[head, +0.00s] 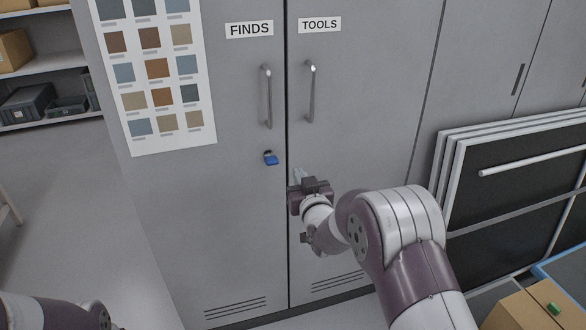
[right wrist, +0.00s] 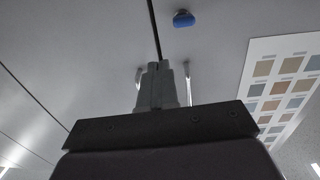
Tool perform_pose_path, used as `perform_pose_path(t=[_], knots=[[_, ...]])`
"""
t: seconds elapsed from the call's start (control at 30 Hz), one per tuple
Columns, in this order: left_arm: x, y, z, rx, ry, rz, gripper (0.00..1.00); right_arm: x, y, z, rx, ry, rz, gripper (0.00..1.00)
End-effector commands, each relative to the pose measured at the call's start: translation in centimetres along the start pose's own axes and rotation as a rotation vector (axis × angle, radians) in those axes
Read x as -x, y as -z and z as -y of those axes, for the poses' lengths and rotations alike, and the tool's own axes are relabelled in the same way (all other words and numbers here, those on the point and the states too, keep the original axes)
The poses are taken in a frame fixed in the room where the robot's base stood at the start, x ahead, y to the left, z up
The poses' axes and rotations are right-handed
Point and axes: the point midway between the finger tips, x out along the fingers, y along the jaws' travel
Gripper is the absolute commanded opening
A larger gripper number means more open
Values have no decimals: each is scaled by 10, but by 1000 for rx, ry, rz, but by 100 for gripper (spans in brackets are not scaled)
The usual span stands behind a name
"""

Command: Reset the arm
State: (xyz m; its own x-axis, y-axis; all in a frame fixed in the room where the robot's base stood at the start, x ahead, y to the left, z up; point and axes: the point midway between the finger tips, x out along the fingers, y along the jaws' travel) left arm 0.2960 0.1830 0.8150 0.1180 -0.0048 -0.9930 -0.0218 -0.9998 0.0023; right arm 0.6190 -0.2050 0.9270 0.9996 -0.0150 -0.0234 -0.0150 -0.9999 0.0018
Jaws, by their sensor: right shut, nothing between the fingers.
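My right arm reaches in from the lower right in the head view. Its gripper (head: 298,176) is in front of the grey cabinet, just right of the seam between the doors. In the right wrist view the gripper's fingers (right wrist: 159,84) are together with nothing between them. The FINDS door (head: 225,200) and the TOOLS door (head: 350,130) are both closed. Part of my left arm shows at the bottom left of the head view, but its gripper is out of view.
The TOOLS handle (head: 310,92) is above my right gripper. Framed dark panels (head: 520,190) lean at the right. A cardboard box (head: 520,312) stands at the lower right.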

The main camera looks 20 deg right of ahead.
Motion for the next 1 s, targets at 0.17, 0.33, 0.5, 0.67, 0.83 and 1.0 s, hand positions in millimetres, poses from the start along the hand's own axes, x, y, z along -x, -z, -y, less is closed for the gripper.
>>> perform_pose_path(t=[0.17,0.33,0.5,0.67,0.83,1.0], knots=[[0,0,0,0,0,0,0,36,-83,-1,-1,-7,400,0],[0,0,0,0,0,0,0,160,-143,5,1,-1,999,0],[0,0,0,0,0,0,0,270,-145,11,8,12,1356,0],[11,1,0,0,0,2,0,321,-103,19,27,37,1415,0],[98,12,0,0,0,-2,0,325,-21,17,24,33,1431,0],[154,18,0,0,0,-1,0,326,35,17,24,33,1430,0]])
